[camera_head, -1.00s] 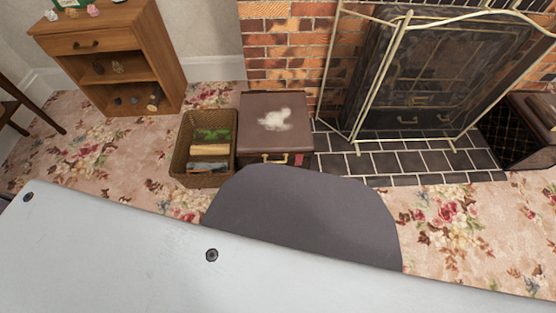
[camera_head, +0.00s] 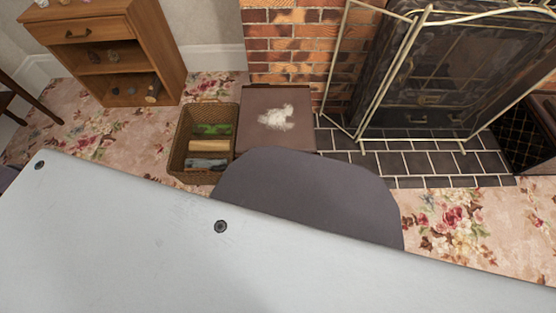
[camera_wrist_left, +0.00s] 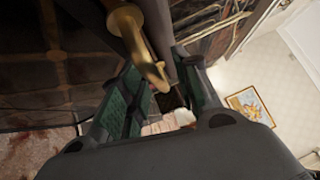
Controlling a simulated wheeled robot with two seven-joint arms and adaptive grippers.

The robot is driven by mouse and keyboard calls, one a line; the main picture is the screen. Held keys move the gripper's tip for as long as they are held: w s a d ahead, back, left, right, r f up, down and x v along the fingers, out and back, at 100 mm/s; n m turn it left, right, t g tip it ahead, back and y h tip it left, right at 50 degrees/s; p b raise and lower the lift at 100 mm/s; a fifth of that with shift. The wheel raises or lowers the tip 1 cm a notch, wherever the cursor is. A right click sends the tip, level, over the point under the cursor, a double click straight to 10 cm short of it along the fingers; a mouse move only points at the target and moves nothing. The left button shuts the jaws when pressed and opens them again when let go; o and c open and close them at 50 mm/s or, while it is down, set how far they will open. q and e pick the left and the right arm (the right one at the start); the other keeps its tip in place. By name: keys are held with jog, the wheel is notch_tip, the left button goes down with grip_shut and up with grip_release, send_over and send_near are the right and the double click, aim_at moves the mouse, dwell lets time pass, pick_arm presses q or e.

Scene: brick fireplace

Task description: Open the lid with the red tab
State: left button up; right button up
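In the head view, a brown box (camera_head: 258,105) with a white patch on its flat lid stands in front of the brick wall, lid down. My own body hides its lower front, so no red tab shows now. My left gripper (camera_wrist_left: 155,75) shows only in the left wrist view. Its green-padded fingers stand apart. A curved brass piece (camera_wrist_left: 137,40), like a handle, lies at the gap between them; I cannot tell whether they touch it. My right gripper is in neither view.
A wicker basket (camera_head: 176,154) stands close to the left of the brown box. A metal fire screen (camera_head: 405,65) is at the right on dark hearth tiles (camera_head: 435,162). A dark box (camera_head: 515,140) stands at the far right. A wooden cabinet (camera_head: 160,50) is at back left.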

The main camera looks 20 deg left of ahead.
pick_arm(q)
jog(key=shift+c, duration=0.4)
jog(key=shift+r, duration=0.1)
grip_shut()
jog(key=shift+w, duration=0.1)
jog(key=shift+r, duration=0.2)
